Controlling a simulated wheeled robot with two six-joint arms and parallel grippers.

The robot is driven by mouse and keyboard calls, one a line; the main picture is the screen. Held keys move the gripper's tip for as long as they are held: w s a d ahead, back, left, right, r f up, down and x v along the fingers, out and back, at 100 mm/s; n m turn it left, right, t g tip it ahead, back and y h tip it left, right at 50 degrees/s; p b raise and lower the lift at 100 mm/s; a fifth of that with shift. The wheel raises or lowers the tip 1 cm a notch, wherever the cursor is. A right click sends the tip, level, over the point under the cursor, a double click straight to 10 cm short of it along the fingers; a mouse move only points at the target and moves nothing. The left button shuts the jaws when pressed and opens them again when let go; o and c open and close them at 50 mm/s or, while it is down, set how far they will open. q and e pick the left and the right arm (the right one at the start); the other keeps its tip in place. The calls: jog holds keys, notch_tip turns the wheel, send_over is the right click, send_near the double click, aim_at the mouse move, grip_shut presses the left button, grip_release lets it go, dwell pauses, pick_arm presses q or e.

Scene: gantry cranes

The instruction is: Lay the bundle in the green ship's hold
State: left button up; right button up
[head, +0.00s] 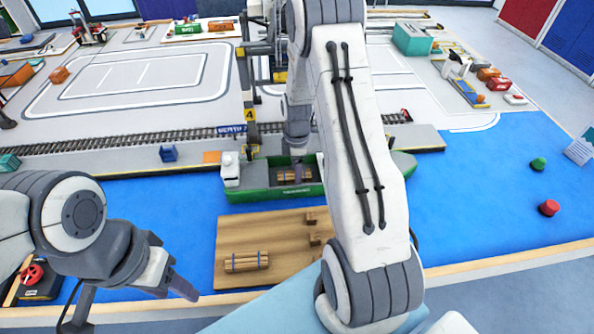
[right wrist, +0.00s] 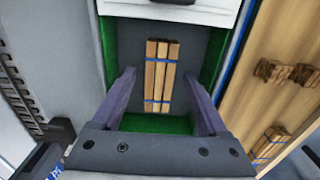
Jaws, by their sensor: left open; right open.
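A bundle of wooden beams with blue bands (right wrist: 161,75) lies flat in the grey-floored hold of the green ship (right wrist: 152,124). In the head view this bundle (head: 293,174) shows inside the hold of the green ship (head: 290,191), partly behind my right arm. My right gripper (right wrist: 159,88) is open above the hold, with one finger on each side of the bundle and clear gaps to it. In the head view my right arm hides its fingers. My left gripper (head: 132,297) is open and empty at the lower left, away from the ship.
A wooden board (head: 230,228) in front of the ship carries a second banded bundle (head: 246,262) and small wooden blocks (head: 313,239). A quay with rail track (head: 110,142) runs behind the ship. A green buoy (head: 538,163) and a red buoy (head: 549,208) stand at the right.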

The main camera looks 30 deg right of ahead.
notch_tip(320, 180, up, 11)
jog(key=s+a+r+m, duration=0.1)
jog(key=s+a+r, duration=0.2)
jog(key=a, duration=0.6)
jog(key=s+a+r+m, duration=0.1)
jog(key=s+a+r, duration=0.25)
jog(key=a, duration=0.45)
jog(key=s+a+r+m, duration=0.1)
jog(key=s+a, duration=0.4)
jog(key=s, duration=0.4)
jog(key=s+a+r+m+y, duration=0.1)
jog(key=s+a+m, duration=0.1)
jog(key=s+a, duration=0.3)
jog(key=s, duration=0.4)
jog(key=shift+a+r+m, duration=0.15)
jog(key=shift+a+m, duration=0.05)
jog(key=shift+m, duration=0.1)
